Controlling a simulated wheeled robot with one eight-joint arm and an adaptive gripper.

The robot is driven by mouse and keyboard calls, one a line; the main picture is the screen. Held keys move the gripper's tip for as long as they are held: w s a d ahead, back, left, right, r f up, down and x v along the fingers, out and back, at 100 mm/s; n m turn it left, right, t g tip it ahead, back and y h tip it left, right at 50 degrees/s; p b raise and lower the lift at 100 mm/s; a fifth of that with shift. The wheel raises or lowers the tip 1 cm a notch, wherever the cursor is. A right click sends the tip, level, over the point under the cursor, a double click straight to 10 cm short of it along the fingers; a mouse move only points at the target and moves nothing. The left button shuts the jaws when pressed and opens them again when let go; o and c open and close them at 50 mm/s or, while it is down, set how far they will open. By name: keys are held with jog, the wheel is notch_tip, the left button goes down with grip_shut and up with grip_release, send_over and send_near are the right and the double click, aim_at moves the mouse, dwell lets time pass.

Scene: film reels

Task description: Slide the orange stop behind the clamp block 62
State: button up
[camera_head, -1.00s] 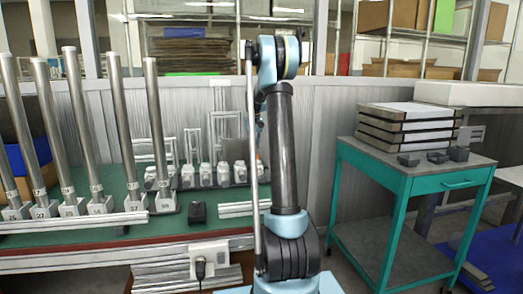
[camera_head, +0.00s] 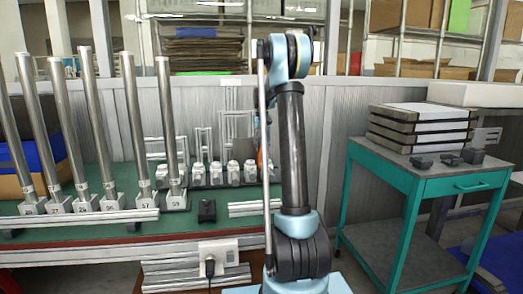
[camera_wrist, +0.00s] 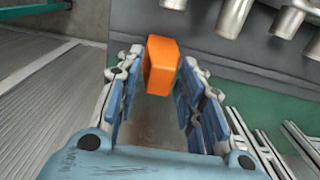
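In the wrist view, an orange block (camera_wrist: 162,62), which looks like the orange stop, lies between or just past the fingertips of my gripper (camera_wrist: 160,72). The blue finger pads stand apart on either side of it; contact is not clear. Several pale clamp blocks (camera_head: 175,199) hold tilted metal tubes on the green bench. Their labels are too small to read surely, so I cannot pick out 62.
Small pale clamps (camera_head: 216,173) stand in a row at the bench's back. A black block (camera_head: 207,211) sits between metal rails (camera_head: 80,222) near the front edge. A teal cart (camera_head: 430,184) with stacked trays (camera_head: 420,127) stands right. A grey panel wall rises behind the bench.

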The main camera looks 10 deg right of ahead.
notch_tip(320, 180, up, 11)
dwell(0.4)
jog(key=shift+f, duration=0.1)
jog(key=s+a+f+t, duration=0.1)
jog(key=s, duration=1.3)
jog(key=s+a+f, duration=0.2)
jog(key=s, duration=1.2)
jog(key=s+f+t, duration=0.1)
jog(key=s+f, duration=1.9)
jog(key=s, duration=0.4)
jog(key=shift+a, duration=0.25)
